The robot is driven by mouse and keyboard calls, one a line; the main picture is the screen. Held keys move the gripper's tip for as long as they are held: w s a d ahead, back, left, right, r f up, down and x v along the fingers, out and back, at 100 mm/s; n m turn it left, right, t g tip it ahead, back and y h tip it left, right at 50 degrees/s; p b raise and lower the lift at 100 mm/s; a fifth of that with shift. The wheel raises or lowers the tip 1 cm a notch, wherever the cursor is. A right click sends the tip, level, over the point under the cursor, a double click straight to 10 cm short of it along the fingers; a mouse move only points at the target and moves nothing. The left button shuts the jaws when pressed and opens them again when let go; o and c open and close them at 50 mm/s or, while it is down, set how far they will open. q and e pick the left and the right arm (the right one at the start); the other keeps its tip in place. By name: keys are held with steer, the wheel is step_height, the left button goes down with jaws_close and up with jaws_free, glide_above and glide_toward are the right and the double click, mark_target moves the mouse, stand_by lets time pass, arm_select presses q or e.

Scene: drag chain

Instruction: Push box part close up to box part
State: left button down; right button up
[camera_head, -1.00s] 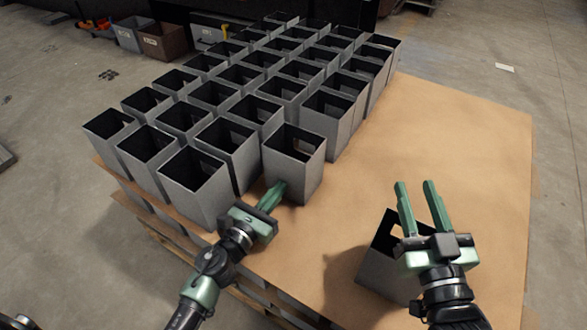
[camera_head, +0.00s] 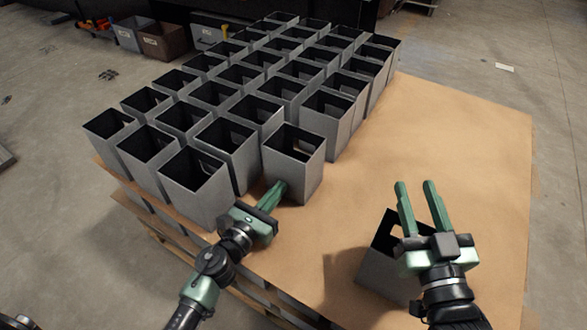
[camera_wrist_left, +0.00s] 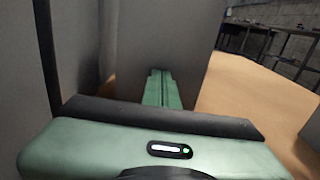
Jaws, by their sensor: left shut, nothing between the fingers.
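Several grey open-topped box parts stand in close rows on the brown pallet sheet. One box part (camera_head: 293,165) stands upright at the near right end of the rows, beside its neighbours. My left gripper (camera_head: 278,190) is shut and empty, with its fingertips at the near face of this box part. In the left wrist view the shut fingers (camera_wrist_left: 157,88) reach the grey face of a box part (camera_wrist_left: 180,45); I cannot tell if they touch. My right gripper (camera_head: 416,187) is open and empty above another box part (camera_head: 378,268), partly hidden by that gripper.
The brown sheet (camera_head: 450,130) is clear to the right of the rows. Its near edge lies over a wooden pallet. Grey and brown bins (camera_head: 163,42) stand on the floor behind the rows at the left.

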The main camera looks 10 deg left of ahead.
mark_target(303, 160)
arm_select(q)
steer(key=shift+w, duration=0.1)
stand_by(0.4)
